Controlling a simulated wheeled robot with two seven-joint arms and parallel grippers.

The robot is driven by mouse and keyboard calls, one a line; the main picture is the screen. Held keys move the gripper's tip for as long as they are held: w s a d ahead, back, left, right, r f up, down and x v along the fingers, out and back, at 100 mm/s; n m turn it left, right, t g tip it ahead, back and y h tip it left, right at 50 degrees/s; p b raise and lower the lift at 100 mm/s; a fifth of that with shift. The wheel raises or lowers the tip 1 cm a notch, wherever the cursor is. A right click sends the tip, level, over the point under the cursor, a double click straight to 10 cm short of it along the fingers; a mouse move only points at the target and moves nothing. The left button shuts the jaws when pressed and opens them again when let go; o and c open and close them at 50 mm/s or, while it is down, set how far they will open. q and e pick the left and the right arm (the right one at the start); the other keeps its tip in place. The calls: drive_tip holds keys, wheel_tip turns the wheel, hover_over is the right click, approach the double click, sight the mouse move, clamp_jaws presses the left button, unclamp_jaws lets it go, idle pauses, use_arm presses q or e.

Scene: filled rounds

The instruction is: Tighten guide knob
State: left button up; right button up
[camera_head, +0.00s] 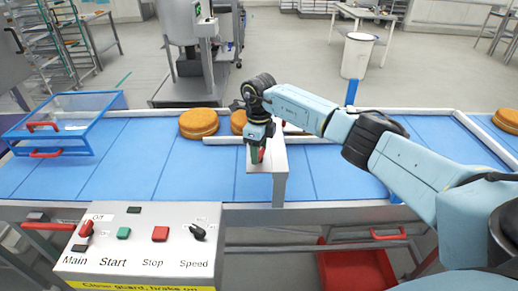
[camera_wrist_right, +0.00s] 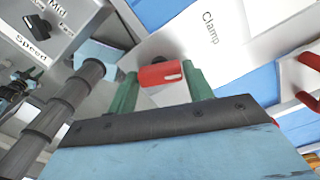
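The red guide knob (camera_wrist_right: 160,74) sits on a pale metal plate marked "Clamp" (camera_wrist_right: 215,42) in the right wrist view. My right gripper (camera_wrist_right: 160,80) has its two green fingers on either side of the knob, and they appear to touch it. In the head view my right gripper (camera_head: 258,155) points down at the clamp plate (camera_head: 270,163) at the front edge of the blue conveyor, with a bit of red showing at its fingertips. The knob is mostly hidden there. My left gripper is not in view.
Brown filled rounds (camera_head: 198,123) lie on the blue conveyor (camera_head: 120,160) beside a pale guide rail (camera_head: 222,141). A clear blue-framed guard (camera_head: 70,115) stands at left. A control panel (camera_head: 140,245) is in front. A red crate (camera_head: 355,270) sits below.

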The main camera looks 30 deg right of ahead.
drive_tip(key=c, duration=0.5)
drive_tip(key=shift+c, duration=0.2)
drive_tip(key=m, duration=0.6)
drive_tip(key=shift+m, duration=0.3)
drive_tip(key=m+p, duration=0.1)
drive_tip(key=m, duration=0.2)
drive_tip(key=shift+r+m, duration=0.1)
drive_tip(key=shift+m, duration=0.2)
drive_tip(key=shift+m+p, duration=0.35)
drive_tip(key=shift+m, duration=1.15)
drive_tip(key=shift+o, duration=0.2)
drive_tip(key=shift+m, duration=0.3)
